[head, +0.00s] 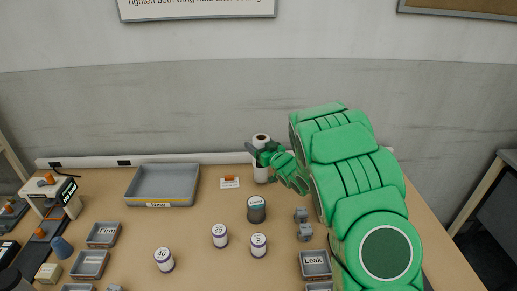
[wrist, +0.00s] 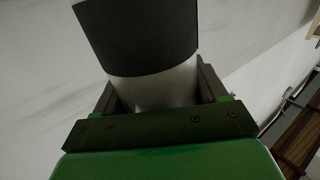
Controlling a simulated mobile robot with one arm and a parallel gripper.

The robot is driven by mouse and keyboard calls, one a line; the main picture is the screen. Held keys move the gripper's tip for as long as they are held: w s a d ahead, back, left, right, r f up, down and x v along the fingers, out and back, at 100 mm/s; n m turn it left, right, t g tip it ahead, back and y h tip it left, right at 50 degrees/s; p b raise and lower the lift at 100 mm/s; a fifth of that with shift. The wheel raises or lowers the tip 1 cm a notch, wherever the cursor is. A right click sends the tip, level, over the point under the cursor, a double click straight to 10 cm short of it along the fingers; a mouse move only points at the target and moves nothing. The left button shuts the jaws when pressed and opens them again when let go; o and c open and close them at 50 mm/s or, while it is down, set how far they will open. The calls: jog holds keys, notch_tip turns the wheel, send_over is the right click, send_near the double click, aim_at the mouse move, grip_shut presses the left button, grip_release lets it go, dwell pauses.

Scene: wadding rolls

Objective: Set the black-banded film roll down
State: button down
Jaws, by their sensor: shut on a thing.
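The black-banded film roll (head: 260,141) is white with a dark band and stands upright at the back of the table in the head view. It fills the top of the wrist view, with its black band (wrist: 140,35) above a white part. My gripper (head: 264,156) is shut on the roll, with a jaw on either side of it in the wrist view (wrist: 157,95). The roll's lower end shows below my gripper in the head view. I cannot tell whether it touches the table (head: 190,232).
A grey tray (head: 161,184) lies at the back left, with a small card (head: 230,183) to its right. A dark jar (head: 256,210), several white labelled rolls (head: 219,236), grey blocks (head: 304,231) and small bins (head: 315,264) stand nearer. The wall is close behind.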

jog(key=shift+f, duration=0.9)
jog(key=shift+c, duration=0.3)
grip_release()
jog(key=v, duration=1.2)
